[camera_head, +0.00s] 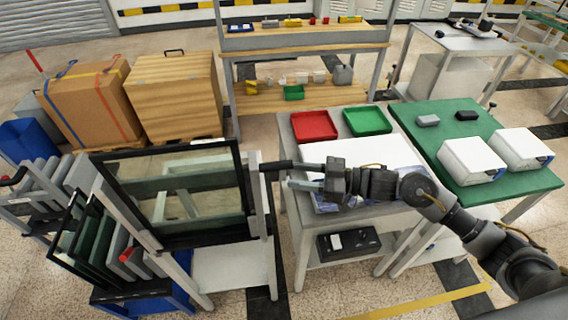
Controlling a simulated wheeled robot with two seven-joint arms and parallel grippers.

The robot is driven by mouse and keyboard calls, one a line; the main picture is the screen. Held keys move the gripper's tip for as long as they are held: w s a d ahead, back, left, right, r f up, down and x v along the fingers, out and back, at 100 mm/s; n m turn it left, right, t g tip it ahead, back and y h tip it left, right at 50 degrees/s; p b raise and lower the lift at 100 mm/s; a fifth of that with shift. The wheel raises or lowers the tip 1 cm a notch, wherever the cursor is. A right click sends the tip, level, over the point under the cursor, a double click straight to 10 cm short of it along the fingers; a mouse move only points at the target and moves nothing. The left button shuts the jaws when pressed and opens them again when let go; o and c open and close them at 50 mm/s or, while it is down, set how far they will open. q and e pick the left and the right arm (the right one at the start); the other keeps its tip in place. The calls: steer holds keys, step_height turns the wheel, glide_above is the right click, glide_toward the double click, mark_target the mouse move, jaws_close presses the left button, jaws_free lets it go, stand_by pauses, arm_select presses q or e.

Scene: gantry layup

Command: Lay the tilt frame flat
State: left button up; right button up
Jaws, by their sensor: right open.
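The tilt frame (165,148) has a dark border around a clear glass pane (190,195). It stands raised and leaning on a grey stand (262,215) at the left of centre, not flat. My right gripper (279,175) comes in from the right, just beyond the frame's right edge, with its fingers pointing left. It is open, and nothing shows between its fingers. One finger overlaps the top of the stand's right post in the picture; I cannot tell whether they touch. My left gripper is out of view.
A grey table (292,205) with a red tray (313,126), a green tray (367,121) and white sheets lies under my right arm. A rack of dark panels (90,245) stands close at the left. A green-topped table (412,112) with white boxes is at the right.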

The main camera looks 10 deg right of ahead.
mark_target(291, 161)
steer(key=s+d+r+n+g+y, duration=0.1)
steer(key=d+r+n+g, duration=0.1)
steer(key=d+r+g, duration=0.45)
steer(key=shift+t, duration=0.25)
steer(key=a+p, duration=0.1)
steer(key=a, duration=0.2)
steer(key=a+p, duration=0.1)
steer(key=a, duration=0.2)
steer(key=a+p, duration=0.2)
steer(key=a, duration=0.1)
steer(key=shift+a+f, duration=0.25)
steer(key=shift+f, duration=0.05)
steer(key=shift+a+f, duration=0.15)
steer(key=shift+a, duration=0.55)
steer(key=shift+c, duration=0.2)
jaws_close()
